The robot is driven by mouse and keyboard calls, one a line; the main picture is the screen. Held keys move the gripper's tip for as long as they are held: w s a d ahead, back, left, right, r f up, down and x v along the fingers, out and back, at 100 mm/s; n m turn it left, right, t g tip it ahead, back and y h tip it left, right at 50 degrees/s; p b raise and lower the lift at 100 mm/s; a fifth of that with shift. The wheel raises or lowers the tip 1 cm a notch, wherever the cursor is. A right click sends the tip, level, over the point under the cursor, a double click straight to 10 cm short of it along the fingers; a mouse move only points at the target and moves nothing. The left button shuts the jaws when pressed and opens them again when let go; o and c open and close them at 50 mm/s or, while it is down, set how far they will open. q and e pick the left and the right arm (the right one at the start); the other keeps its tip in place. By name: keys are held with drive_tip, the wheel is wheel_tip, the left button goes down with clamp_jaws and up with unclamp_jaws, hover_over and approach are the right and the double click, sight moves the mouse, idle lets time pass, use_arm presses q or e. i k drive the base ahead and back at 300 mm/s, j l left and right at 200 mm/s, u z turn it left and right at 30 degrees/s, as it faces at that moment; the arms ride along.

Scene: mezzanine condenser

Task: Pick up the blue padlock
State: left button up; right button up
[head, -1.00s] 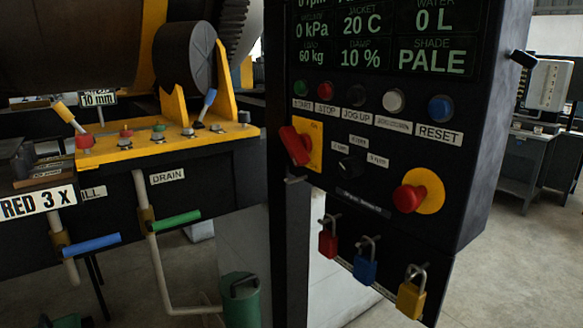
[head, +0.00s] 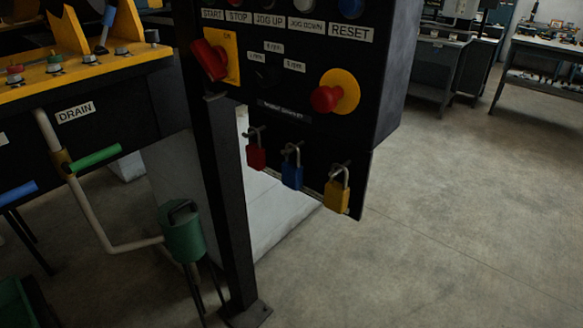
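The blue padlock (head: 292,175) hangs by its shackle from a hook on the lower front of the black control panel (head: 290,124). It is the middle one of three padlocks. The red padlock (head: 256,157) hangs to its left and the yellow padlock (head: 337,195) to its right, each apart from it. Neither of my grippers is in the head view.
A dark post (head: 226,200) carries the panel and stands on the floor. A red emergency button (head: 325,99) and a red rotary switch (head: 209,60) stick out above the padlocks. A green can (head: 183,236) is at lower left. The concrete floor (head: 450,240) at right is clear.

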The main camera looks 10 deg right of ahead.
sight(293, 172)
drive_tip(key=j+z, duration=0.1)
drive_tip(key=j, duration=0.4)
drive_tip(key=j+z, duration=0.15)
drive_tip(key=j, duration=0.35)
drive_tip(key=j+z, duration=0.1)
drive_tip(key=j, duration=0.4)
drive_tip(key=k+j+z, duration=0.1)
drive_tip(key=j, duration=0.35)
drive_tip(key=k+j+z, duration=0.15)
drive_tip(key=j, duration=0.35)
drive_tip(key=j+z, duration=0.1)
drive_tip(key=j, duration=0.4)
drive_tip(key=k+j+z, duration=0.1)
drive_tip(key=j, duration=0.35)
drive_tip(key=k, duration=0.05)
